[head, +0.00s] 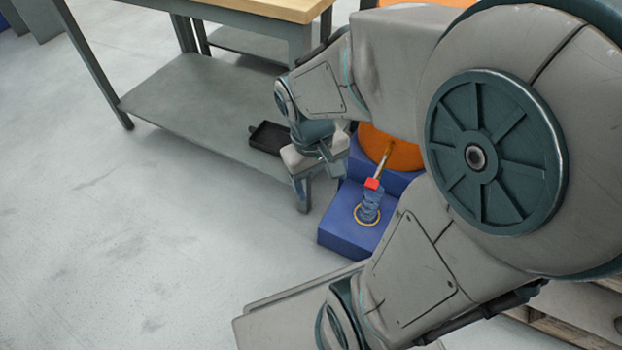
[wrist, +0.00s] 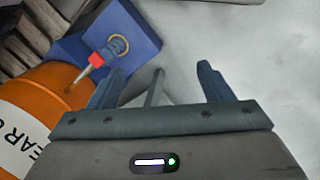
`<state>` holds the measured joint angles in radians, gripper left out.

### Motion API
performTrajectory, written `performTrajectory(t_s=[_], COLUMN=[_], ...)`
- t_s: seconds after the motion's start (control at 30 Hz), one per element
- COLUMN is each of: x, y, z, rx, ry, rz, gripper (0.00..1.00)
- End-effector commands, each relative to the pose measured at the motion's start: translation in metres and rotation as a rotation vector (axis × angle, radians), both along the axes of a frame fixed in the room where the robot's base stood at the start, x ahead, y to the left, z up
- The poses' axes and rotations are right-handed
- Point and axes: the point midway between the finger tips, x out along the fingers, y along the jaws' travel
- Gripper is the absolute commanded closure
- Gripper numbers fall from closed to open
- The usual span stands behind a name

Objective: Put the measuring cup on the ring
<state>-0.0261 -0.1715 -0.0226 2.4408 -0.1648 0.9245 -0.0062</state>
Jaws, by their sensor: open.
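A blue box (head: 338,236) has a yellow ring (head: 358,222) on its top, and the ring also shows in the wrist view (wrist: 124,40). A blue-grey piece with a red band and a thin brown handle, likely the measuring cup (head: 368,203), rises from the ring area. It also shows in the wrist view (wrist: 97,60); its exact shape is too small to tell. Its blue-grey end appears to be over the ring. My gripper (head: 318,181) is open and empty, left of the piece and apart from it. In the wrist view my fingers (wrist: 160,84) are wide apart.
An orange drum with a white label (wrist: 38,100) stands beside the blue box. A workbench (head: 200,105) with a grey lower shelf is behind, with a black tray (head: 268,138) near its edge. Wooden slats (wrist: 25,38) lie near the drum. Open floor (head: 100,250) is at the left.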

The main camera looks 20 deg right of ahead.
Motion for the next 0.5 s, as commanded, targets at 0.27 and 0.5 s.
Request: performTrajectory(t_s=[0.27, 0.5], x=[-0.017, -0.019], y=[0.025, 0.028], z=[0.025, 0.027], rx=[0.118, 0.136], ry=[-0.138, -0.153], rz=[-0.094, -0.106], gripper=[0.27, 0.27])
